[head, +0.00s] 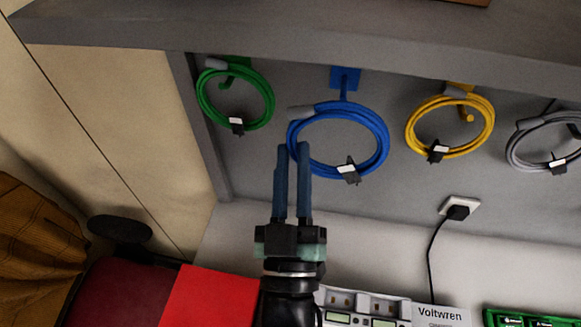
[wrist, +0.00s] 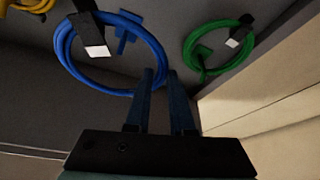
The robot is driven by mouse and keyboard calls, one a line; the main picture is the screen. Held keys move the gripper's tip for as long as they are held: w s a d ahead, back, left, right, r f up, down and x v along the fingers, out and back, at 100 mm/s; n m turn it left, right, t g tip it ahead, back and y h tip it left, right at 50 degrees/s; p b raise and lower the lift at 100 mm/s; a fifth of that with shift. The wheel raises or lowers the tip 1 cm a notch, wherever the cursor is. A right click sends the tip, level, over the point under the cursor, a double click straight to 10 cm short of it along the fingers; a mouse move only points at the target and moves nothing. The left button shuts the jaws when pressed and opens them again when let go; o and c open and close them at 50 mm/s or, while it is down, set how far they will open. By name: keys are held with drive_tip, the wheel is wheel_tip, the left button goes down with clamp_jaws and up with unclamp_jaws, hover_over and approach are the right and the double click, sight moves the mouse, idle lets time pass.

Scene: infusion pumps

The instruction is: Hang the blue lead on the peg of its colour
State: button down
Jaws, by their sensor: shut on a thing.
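The blue lead (head: 384,150) is a coil with a grey end and a black clip with a white label. It hangs in front of the grey back panel, and also shows in the wrist view (wrist: 66,58). My gripper (head: 293,149) is shut on the coil's left side in the head view. In the wrist view its fingertips (wrist: 160,75) meet the coil's edge. The blue peg (head: 345,76) is on the panel at the coil's top in the head view. In the wrist view the peg (wrist: 127,32) shows within the loop's outline. I cannot tell whether the coil rests on it.
A green lead (head: 269,98) hangs on a green peg to the left. A yellow lead (head: 409,125) hangs at a yellow peg (head: 468,117) to the right, with a grey lead (head: 512,150) beyond. A shelf (head: 300,32) overhangs above. A plugged socket (head: 459,208) is below.

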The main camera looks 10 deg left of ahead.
drive_tip(key=w+f, duration=0.2)
drive_tip(key=w, duration=0.7)
idle(1.0)
drive_tip(key=shift+w+f, duration=0.1)
drive_tip(key=c, duration=0.7)
unclamp_jaws()
drive_tip(key=shift+f, duration=0.1)
drive_tip(key=b+v, duration=0.5)
drive_tip(key=v, duration=0.8)
